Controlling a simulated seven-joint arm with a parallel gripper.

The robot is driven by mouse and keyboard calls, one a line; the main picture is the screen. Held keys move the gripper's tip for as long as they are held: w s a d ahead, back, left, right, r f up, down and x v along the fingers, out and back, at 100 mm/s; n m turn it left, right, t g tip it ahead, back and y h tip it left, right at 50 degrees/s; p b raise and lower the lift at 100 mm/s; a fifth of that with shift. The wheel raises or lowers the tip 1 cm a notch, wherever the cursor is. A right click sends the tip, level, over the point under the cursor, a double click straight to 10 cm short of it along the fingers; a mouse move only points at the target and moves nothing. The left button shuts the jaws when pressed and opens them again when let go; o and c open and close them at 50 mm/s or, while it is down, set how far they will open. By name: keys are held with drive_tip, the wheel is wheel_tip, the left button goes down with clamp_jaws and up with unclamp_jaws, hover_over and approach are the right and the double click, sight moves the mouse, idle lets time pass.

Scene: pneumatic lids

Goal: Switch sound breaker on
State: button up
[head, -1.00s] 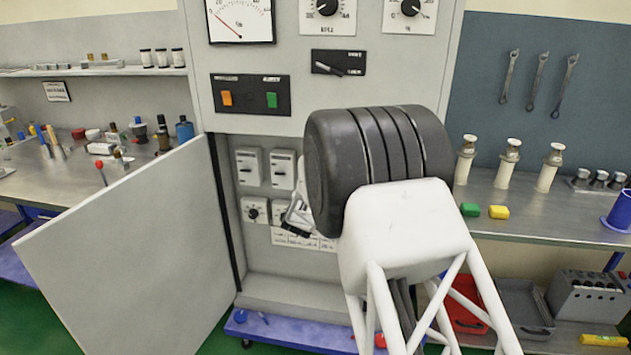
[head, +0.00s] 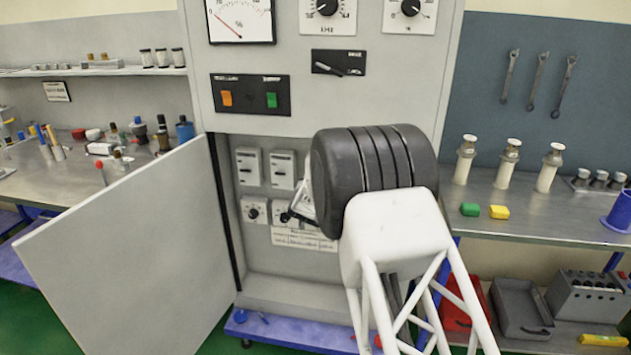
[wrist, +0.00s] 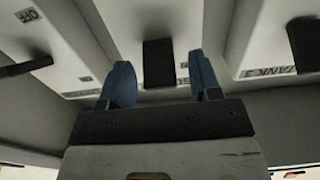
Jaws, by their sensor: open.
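In the wrist view a breaker with a black lever (wrist: 158,65) is straight ahead, between the two blue fingers of my gripper (wrist: 163,83). The fingers are apart, one on each side of the lever, and I cannot tell whether they touch it. This breaker's label is mostly hidden behind the gripper, so I cannot confirm that it is the sound breaker. In the head view my gripper (head: 296,207) shows only partly, in front of the open cabinet (head: 270,285). My arm hides the cabinet's right side.
Neighbouring levers flank it: one at left (wrist: 25,68) and one labelled TANK 3 (wrist: 305,50) at right. In the head view, two white breakers (head: 249,167) (head: 283,169) and a knob (head: 254,211) are visible. The open cabinet door (head: 125,245) stands at left.

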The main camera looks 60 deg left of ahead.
drive_tip(key=c, duration=0.9)
drive_tip(key=shift+r, duration=0.1)
drive_tip(key=shift+w+a+r+g+h, duration=0.1)
drive_tip(key=shift+r+g+h, duration=0.15)
drive_tip(key=shift+g+h, duration=0.45)
drive_tip(key=o, duration=0.9)
